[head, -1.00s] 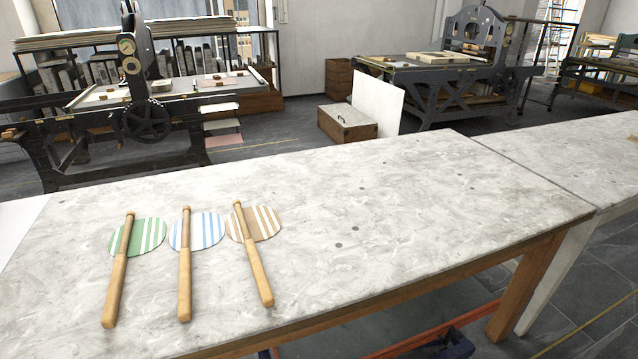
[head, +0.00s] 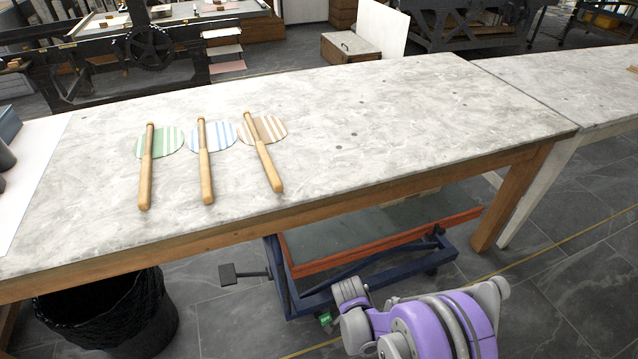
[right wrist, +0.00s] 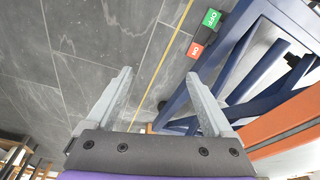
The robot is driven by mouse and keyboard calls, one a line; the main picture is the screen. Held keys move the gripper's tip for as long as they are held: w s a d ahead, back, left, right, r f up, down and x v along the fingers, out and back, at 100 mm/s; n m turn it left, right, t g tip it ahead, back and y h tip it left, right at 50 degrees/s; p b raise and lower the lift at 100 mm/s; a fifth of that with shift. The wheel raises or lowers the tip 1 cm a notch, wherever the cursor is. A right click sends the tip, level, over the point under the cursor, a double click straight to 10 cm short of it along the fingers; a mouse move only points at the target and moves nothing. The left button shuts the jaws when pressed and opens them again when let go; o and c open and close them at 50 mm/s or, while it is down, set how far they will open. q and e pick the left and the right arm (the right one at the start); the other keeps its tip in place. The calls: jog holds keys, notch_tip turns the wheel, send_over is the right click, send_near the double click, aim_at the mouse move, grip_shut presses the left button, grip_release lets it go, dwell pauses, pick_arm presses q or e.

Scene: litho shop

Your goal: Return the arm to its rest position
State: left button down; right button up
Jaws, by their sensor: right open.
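My right arm (head: 440,328) shows at the lower right of the head view, folded low in front of the table. Its gripper is hidden there. In the right wrist view my right gripper (right wrist: 158,92) is open and empty, its two grey fingers spread apart above the grey tiled floor. My left gripper is not in view.
A marble-topped table (head: 400,130) spans the head view. Three wooden-handled paddles, with green (head: 172,140), blue (head: 221,137) and tan (head: 269,129) stripes, lie on its left part. A blue cart with an orange edge (head: 380,243) stands under the table. A black bin (head: 150,310) stands lower left.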

jog(key=s+d+r+n+t+y, duration=0.1)
jog(key=s+d+r+n, duration=0.15)
jog(key=r, duration=0.55)
jog(key=s+d+r+n, duration=0.2)
jog(key=s+r, duration=0.2)
jog(key=r, duration=0.4)
jog(key=s+d+r+n+t+y, duration=0.1)
jog(key=s+r+n, duration=0.25)
jog(key=s, duration=0.45)
jog(key=s+d+r+n+t, duration=0.1)
jog(key=s+r+n, duration=0.25)
jog(key=s, duration=0.35)
pick_arm(q)
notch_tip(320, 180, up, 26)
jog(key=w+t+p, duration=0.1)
jog(key=p, duration=2.2)
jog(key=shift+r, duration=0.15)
pick_arm(e)
notch_tip(320, 180, up, 26)
jog(key=w, duration=0.1)
jog(key=shift+m+t, duration=0.4)
jog(key=shift+m, duration=0.05)
